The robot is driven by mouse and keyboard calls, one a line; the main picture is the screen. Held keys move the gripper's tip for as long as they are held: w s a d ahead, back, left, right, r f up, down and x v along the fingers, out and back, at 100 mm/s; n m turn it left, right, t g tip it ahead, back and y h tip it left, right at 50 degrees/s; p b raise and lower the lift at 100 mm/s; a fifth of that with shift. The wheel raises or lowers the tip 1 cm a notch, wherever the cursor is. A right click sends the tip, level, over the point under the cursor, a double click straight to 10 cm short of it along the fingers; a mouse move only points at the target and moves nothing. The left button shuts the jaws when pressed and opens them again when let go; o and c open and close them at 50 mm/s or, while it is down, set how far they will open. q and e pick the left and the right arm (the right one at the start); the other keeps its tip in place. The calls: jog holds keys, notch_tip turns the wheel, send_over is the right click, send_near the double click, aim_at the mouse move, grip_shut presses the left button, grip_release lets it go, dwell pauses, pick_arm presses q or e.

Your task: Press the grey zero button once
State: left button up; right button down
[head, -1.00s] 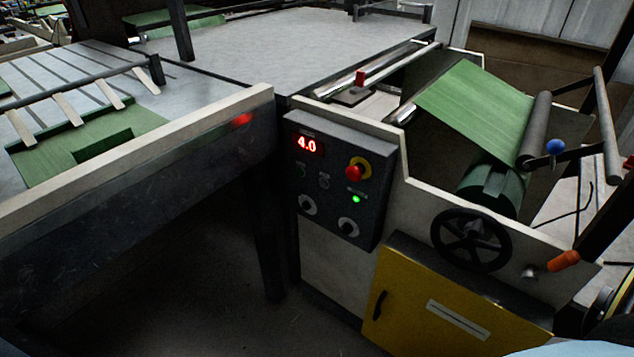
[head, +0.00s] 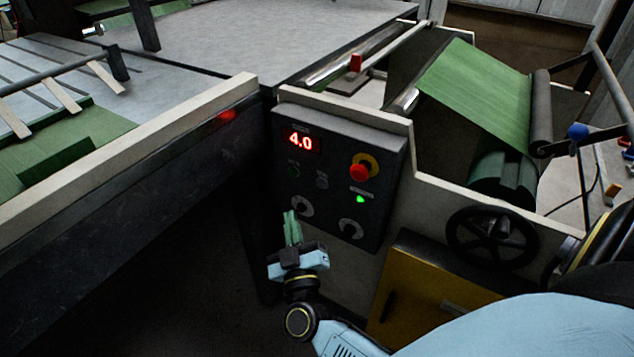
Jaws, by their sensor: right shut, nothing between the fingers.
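The dark control panel (head: 338,175) is on the machine's front, in the middle of the head view. Its red display (head: 301,142) reads 4.0. A small grey button (head: 322,181) sits below and right of the display; its label is too small to read. A dark green button (head: 293,170) is to its left. My right gripper (head: 291,214) is shut and empty, its green fingers pointing up, in front of the panel's lower left edge, below the grey button. I cannot tell whether its tips touch the panel. My left gripper is out of view.
A red mushroom button (head: 361,171) on a yellow collar and a lit green lamp (head: 361,198) are on the panel's right side. Two knobs, left (head: 302,206) and right (head: 350,228), sit low on it. A black handwheel (head: 492,238) and a yellow door (head: 420,290) are lower right.

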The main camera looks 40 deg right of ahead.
aim_at(321, 184)
jog(key=shift+d, duration=0.1)
